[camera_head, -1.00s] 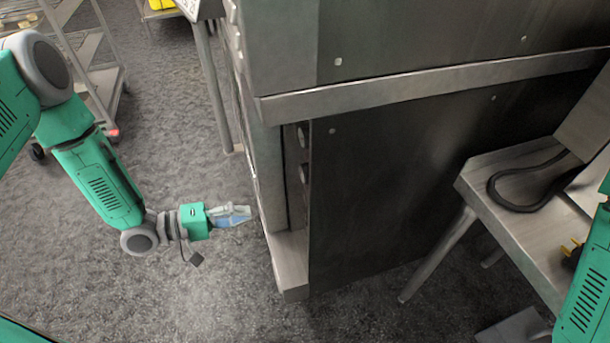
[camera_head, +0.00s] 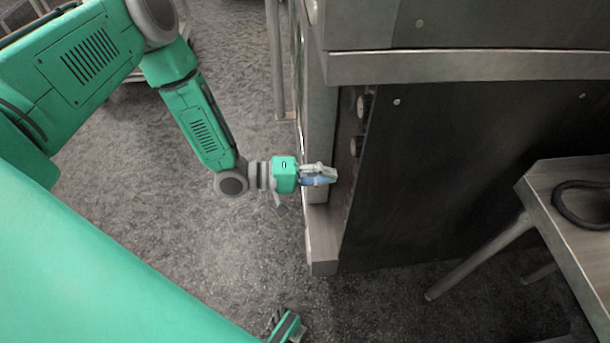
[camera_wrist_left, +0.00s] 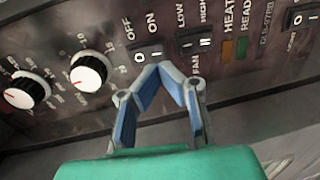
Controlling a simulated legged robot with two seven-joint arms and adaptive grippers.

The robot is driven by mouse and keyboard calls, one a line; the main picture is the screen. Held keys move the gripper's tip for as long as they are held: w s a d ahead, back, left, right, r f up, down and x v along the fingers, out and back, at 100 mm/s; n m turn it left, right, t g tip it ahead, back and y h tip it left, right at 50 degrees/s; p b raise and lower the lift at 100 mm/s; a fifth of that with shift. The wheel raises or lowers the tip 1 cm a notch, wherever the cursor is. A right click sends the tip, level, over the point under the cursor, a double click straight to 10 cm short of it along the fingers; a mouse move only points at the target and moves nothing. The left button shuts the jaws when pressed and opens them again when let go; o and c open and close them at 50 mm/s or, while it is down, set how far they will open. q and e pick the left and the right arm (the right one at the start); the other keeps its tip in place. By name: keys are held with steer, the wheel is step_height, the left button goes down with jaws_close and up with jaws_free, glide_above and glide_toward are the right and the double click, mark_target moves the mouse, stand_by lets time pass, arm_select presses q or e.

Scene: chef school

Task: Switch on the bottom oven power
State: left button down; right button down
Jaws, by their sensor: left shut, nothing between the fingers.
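The oven (camera_head: 440,170) is a large steel and dark unit at the right in the head view. In the left wrist view its control panel (camera_wrist_left: 60,40) carries a black rocker switch (camera_wrist_left: 147,52) under the words OFF and ON. I cannot tell which side is pressed. My left gripper (camera_head: 332,176) is at the oven's front edge in the head view. In the wrist view its blue-padded fingers (camera_wrist_left: 158,68) are shut and empty, their tips just below the rocker switch. Contact cannot be told.
Two white knobs (camera_wrist_left: 91,70) sit left of the switch. A LOW/HIGH fan switch (camera_wrist_left: 196,42), indicator lamps and another switch (camera_wrist_left: 298,17) are to its right. A steel table (camera_head: 560,200) with a black cable stands at the right. The floor (camera_head: 210,240) left of the oven is open.

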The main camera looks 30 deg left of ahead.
arm_select(q)
steer(key=shift+b+x, duration=0.5)
steer(key=shift+x, duration=1.6)
steer(key=shift+w, duration=0.1)
steer(key=shift+d, duration=0.1)
steer(key=shift+w+f, duration=0.1)
